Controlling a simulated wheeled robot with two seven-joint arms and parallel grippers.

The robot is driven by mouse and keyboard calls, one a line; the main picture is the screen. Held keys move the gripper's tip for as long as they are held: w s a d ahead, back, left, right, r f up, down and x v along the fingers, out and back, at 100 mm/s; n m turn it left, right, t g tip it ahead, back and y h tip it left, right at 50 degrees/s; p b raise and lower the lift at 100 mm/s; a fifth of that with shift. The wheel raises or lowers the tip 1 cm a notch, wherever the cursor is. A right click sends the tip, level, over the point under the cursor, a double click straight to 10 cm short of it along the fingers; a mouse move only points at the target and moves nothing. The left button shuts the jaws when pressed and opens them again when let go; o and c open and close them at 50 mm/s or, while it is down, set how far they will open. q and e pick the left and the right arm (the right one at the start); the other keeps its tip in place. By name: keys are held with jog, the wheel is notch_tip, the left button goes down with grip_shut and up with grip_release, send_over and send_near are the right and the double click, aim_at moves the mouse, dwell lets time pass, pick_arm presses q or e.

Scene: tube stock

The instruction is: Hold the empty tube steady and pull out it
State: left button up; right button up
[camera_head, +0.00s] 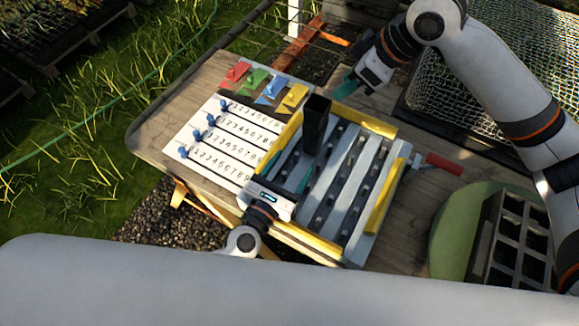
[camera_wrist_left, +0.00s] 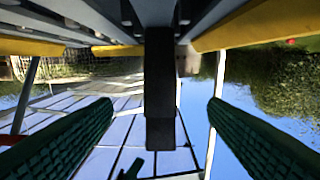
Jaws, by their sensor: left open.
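A dark, square, hollow tube (camera_head: 316,122) stands upright in the yellow-edged rack (camera_head: 378,127) in the head view, its open top facing up. My left gripper (camera_head: 288,172) is low over the near left part of the rack, with green ribbed fingers open. In the left wrist view the dark tube (camera_wrist_left: 160,85) shows between the two spread fingers, with gaps on both sides. Whether the tube is within finger reach is unclear. My right gripper (camera_head: 347,86) is beyond the rack's far edge, apart from the tube. Its finger opening cannot be made out.
A white numbered board (camera_head: 228,140) with blue pegs lies left of the rack. Red, green, blue and yellow pieces (camera_head: 268,86) lie behind it. A red handle (camera_head: 444,164) sticks out right of the rack. A grey block tray (camera_head: 510,238) is at the right.

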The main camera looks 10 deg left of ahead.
aim_at(310, 139)
pick_arm(q)
jog(key=x, duration=1.2)
